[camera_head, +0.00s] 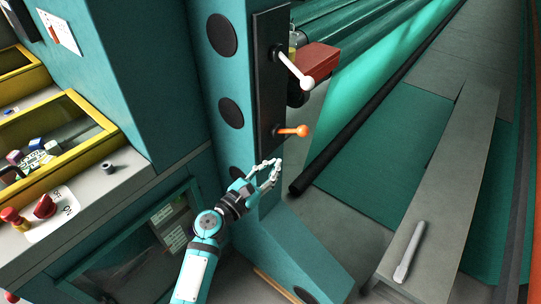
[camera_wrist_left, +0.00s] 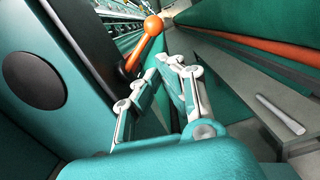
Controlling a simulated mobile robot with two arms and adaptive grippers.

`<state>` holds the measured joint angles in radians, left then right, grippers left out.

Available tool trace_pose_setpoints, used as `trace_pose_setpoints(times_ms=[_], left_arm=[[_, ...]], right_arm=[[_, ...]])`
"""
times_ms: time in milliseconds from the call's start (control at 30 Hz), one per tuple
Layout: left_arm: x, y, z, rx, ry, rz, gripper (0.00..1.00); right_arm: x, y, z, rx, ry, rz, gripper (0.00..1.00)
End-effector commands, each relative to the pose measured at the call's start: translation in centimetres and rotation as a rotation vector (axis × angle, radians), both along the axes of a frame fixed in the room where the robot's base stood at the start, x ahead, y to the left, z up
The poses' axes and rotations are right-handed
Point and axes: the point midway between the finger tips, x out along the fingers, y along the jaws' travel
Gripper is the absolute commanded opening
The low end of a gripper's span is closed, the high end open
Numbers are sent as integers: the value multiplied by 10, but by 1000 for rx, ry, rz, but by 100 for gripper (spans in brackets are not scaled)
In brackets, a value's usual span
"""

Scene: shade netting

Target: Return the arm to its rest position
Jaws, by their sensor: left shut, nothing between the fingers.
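My left gripper (camera_head: 273,168) is in front of the teal machine column, just below and left of the orange-knobbed lever (camera_head: 296,131). Its fingers are shut with nothing between them. In the left wrist view the gripper's fingertips (camera_wrist_left: 171,62) come together below the orange ball knob (camera_wrist_left: 153,26), apart from it as far as I can tell. The left arm (camera_head: 203,246) comes up from the bottom of the head view. The right gripper is not in view.
A black plate (camera_head: 270,80) on the column carries the orange lever and a white-tipped lever (camera_head: 305,80) beside a red-brown block (camera_head: 318,60). A control panel with a red knob (camera_head: 45,206) is at left. A grey tool (camera_head: 410,252) lies on the grey plank at right.

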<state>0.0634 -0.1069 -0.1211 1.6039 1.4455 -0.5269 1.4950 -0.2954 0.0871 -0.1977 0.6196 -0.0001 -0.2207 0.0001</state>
Motion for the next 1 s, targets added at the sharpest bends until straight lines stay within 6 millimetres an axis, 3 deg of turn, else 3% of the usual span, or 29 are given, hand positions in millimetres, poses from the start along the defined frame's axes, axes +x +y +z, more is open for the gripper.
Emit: trace_pose_setpoints(times_ms=[200,267,333,467,600,667,800,867,1000], left_arm=[[0,1,-5,14,3,2,0],[-2,1,-19,55,9,7,0],[-5,3,-48,147,20,14,0],[-24,11,-132,431,42,7,0],[-63,28,-232,799,46,-68,0],[-85,38,-272,951,41,-123,0],[-147,65,-357,1291,6,-303,0],[-177,78,-389,1425,-21,-403,0],[-257,112,-455,1705,-118,-688,0]], right_arm=[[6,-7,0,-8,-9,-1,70],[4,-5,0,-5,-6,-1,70],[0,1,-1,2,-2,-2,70],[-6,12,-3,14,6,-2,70],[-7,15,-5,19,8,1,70],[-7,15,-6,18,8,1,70],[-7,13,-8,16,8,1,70],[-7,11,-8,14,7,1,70],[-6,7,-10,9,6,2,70]])
